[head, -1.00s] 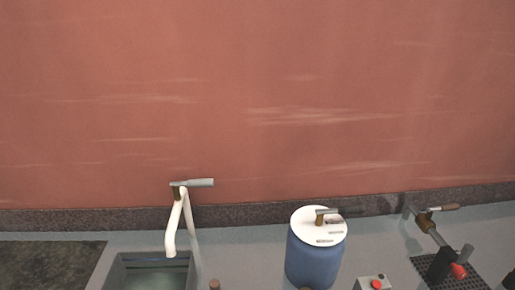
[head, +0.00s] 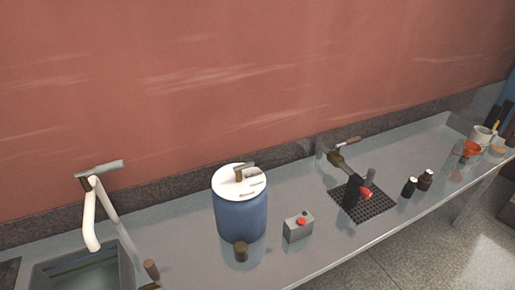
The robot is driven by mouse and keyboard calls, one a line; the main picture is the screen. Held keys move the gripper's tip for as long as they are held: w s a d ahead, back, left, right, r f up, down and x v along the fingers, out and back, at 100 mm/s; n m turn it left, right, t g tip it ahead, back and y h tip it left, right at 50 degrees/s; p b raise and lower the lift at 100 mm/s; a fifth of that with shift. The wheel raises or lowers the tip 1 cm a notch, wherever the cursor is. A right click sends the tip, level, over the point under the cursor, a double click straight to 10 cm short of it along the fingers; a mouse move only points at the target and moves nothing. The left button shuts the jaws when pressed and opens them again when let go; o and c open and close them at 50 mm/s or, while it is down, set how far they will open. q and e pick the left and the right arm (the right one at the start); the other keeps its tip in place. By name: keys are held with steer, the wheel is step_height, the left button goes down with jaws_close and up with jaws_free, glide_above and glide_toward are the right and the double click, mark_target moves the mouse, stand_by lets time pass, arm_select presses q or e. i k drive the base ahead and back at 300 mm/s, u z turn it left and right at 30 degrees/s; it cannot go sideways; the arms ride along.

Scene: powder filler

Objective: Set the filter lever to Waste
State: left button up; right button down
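A blue drum-shaped filter (head: 240,217) with a white round top stands on the grey counter, left of the middle. Its lever (head: 245,171), a grey handle on a brown pivot, sits on the white top and points to the right. Dark label marks show on the white top (head: 228,184), but they are too small to read. Neither of my grippers is in view.
A sink (head: 80,272) with a white lever tap (head: 91,215) is at the left. A second tap (head: 340,158) rises by a black grate (head: 375,205). Bottles (head: 409,187) stand farther right.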

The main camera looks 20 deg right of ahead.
mark_target(273, 157)
steer(key=k, duration=1.1)
steer(key=z, duration=0.9)
steer(key=i, duration=0.85)
steer(key=u, duration=0.5)
